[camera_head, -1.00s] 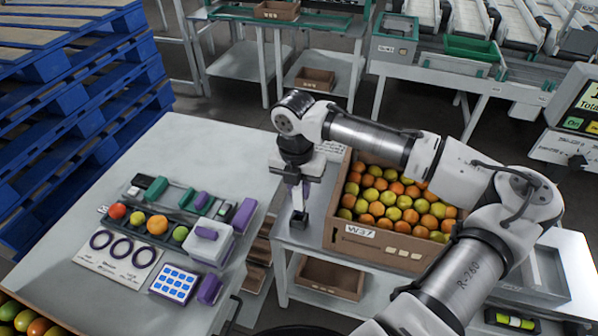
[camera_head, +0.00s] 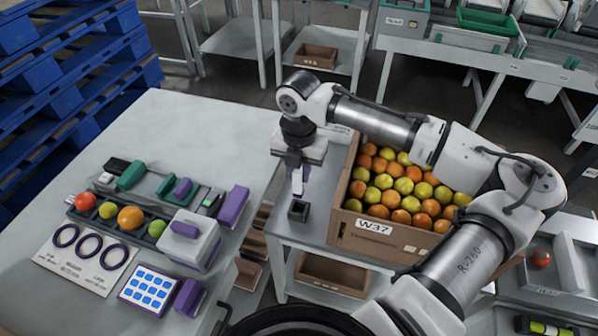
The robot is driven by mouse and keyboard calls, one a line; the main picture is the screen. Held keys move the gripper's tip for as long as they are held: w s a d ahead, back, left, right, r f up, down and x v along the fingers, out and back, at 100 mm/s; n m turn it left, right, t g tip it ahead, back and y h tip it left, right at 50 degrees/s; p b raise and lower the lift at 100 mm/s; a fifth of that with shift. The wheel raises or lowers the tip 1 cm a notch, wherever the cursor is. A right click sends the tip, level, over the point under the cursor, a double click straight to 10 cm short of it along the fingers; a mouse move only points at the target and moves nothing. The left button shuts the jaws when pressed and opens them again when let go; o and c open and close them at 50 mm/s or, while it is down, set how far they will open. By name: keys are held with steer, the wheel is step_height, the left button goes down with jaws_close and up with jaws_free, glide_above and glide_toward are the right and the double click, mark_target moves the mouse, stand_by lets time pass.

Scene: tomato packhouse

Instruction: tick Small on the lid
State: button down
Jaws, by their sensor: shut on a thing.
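My gripper (camera_head: 298,172) points down over the small table right of the big bench. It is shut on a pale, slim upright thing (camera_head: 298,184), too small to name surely. Just below is a small dark open-topped holder (camera_head: 298,210) on the table; the held thing's lower end looks at or just above its rim. A carton (camera_head: 400,232) labelled W37, full of orange and yellow-green tomatoes, stands to the right. A pale printed surface (camera_head: 341,133) shows partly behind my gripper and the carton; I cannot tell whether it is the lid. No tick boxes are readable.
The left bench holds a ring card (camera_head: 86,258), a row of tomatoes (camera_head: 129,217), a grey box with a purple handle (camera_head: 187,241) and a blue-and-white pad (camera_head: 150,290). Blue pallets (camera_head: 70,75) stand at back left. The bench's far part is clear.

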mark_target(299, 184)
step_height(299, 184, down, 4)
steer(key=b, duration=0.3)
steer(key=shift+b, duration=0.35)
steer(key=shift+w+f, duration=0.1)
steer(key=shift+f, duration=0.35)
steer(key=shift+w+p, duration=0.1)
steer(key=shift+p, duration=0.35)
steer(key=shift+f+b, duration=0.8)
steer(key=shift+f, duration=1.05)
steer(key=c, duration=1.2)
jaws_free()
steer(key=c, duration=0.3)
steer(key=shift+c, duration=0.2)
steer(key=shift+r, duration=0.2)
